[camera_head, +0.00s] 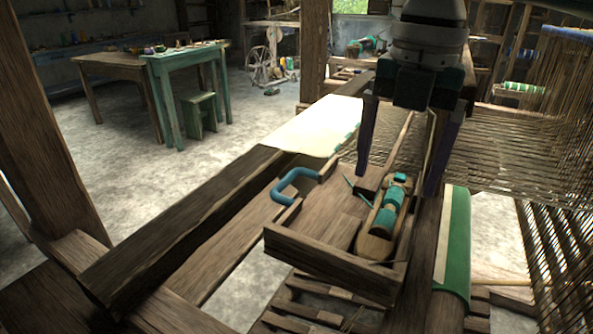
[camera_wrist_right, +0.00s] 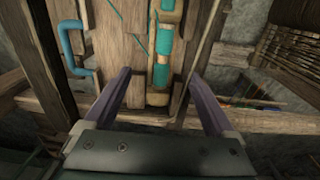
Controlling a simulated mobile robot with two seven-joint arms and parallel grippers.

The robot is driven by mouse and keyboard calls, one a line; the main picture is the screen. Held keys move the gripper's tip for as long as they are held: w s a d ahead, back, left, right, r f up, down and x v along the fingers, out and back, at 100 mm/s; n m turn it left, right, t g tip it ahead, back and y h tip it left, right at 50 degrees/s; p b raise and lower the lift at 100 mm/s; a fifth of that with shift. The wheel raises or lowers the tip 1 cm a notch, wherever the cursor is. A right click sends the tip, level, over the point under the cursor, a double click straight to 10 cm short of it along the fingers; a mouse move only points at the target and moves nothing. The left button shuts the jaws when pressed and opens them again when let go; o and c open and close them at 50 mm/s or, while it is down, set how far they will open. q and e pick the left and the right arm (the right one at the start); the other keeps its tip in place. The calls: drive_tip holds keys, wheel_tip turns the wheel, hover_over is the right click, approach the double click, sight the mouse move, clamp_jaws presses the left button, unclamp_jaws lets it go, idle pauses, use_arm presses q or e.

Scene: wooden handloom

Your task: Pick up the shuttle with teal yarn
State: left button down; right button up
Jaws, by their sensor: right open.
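The shuttle (camera_head: 378,240) is a long wooden piece with teal yarn (camera_head: 390,208) wound in its middle. It lies in a shallow wooden tray (camera_head: 330,265) with a teal handle (camera_head: 290,184) on its left side. My right gripper (camera_head: 395,183) is open above the tray, its two dark fingers apart and pointing down. In the right wrist view the shuttle (camera_wrist_right: 157,98) shows between the open fingers (camera_wrist_right: 165,85), with the teal yarn beyond the fingertips. Nothing is between the fingers that they touch. My left gripper is not in view.
The tray sits on the loom's wooden beams (camera_head: 180,220). Rows of warp threads (camera_head: 500,150) hang at the right. A green and white cloth roll (camera_head: 454,240) is right of the tray. A teal table (camera_head: 185,58) stands far left on open floor.

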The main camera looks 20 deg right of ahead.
sight(388, 208)
wheel_tip(388, 208, down, 6)
drive_tip(key=shift+s+a+f, duration=0.1)
drive_tip(key=shift+s+f, duration=0.05)
idle(0.3)
clamp_jaws()
idle(0.5)
